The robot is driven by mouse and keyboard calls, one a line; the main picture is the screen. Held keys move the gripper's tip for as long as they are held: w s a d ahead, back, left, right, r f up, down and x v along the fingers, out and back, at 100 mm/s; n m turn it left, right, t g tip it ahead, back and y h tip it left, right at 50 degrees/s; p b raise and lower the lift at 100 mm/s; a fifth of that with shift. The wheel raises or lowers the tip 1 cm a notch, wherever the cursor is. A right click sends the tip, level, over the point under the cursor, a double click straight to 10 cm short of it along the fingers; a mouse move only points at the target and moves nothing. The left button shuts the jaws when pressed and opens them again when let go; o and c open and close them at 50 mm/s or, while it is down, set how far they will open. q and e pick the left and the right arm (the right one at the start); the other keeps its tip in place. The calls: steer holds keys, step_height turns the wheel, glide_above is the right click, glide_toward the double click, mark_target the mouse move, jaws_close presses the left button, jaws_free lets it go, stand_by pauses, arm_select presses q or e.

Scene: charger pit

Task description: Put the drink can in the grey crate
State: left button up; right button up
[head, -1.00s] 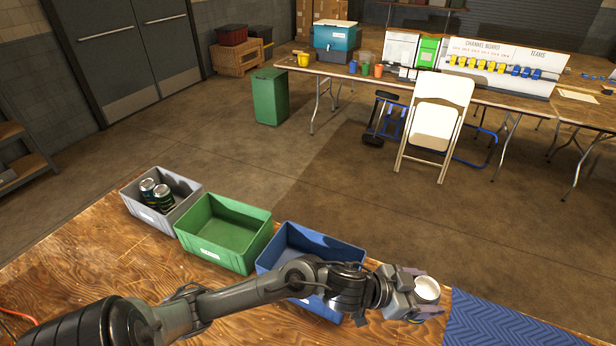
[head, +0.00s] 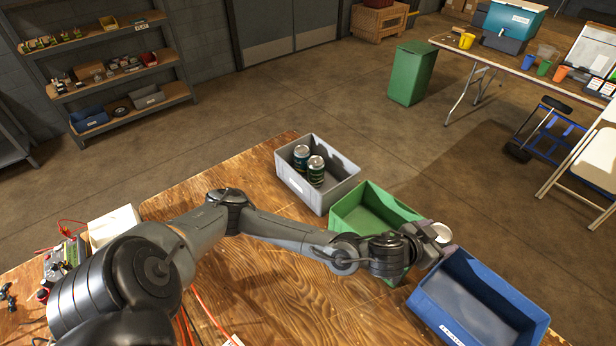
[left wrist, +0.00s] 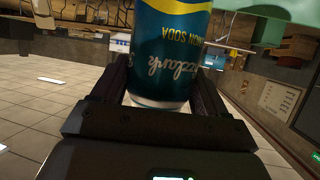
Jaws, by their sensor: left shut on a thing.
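The drink can (head: 442,233) is in my left gripper (head: 436,240), above the gap between the green and blue crates; in the head view mostly its pale round end shows. In the left wrist view it is a teal soda can (left wrist: 165,50) with a yellow band, between the two dark fingers, which are shut on it. The grey crate (head: 331,193) stands on the wooden table to the left of the gripper, past the green crate. Two dark green cans (head: 309,162) stand inside it, toward its left part. My right gripper is not in view.
The green crate (head: 345,216) looks empty and lies partly behind my left arm. The blue crate (head: 427,312) is open and empty at the right. A white box (head: 113,225) and cables are on the table at the left. The grey crate's right part is free.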

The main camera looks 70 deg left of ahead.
arm_select(q)
steer(key=a+f+n+g+y, duration=0.3)
steer(key=a+n+y, duration=0.5)
steer(key=a, duration=1.2)
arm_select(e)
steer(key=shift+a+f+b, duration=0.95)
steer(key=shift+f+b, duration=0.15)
arm_select(q)
steer(key=s+a+r+n+g+y+b, duration=0.1)
steer(key=s+a+n+g+y, duration=0.1)
steer(key=s+a+n+g, duration=0.5)
steer(key=a+r+n+g+y+b, duration=0.1)
steer(key=a+n+g+y, duration=0.3)
steer(key=a, duration=0.8)
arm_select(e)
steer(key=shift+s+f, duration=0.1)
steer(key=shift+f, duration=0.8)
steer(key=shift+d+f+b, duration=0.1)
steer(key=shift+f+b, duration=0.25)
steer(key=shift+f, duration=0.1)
arm_select(q)
step_height(320, 180, down, 10)
steer(key=g+h, duration=0.1)
steer(key=shift+s+m+h+b, duration=0.3)
steer(key=shift+h+b, duration=0.1)
steer(key=shift+b, duration=0.05)
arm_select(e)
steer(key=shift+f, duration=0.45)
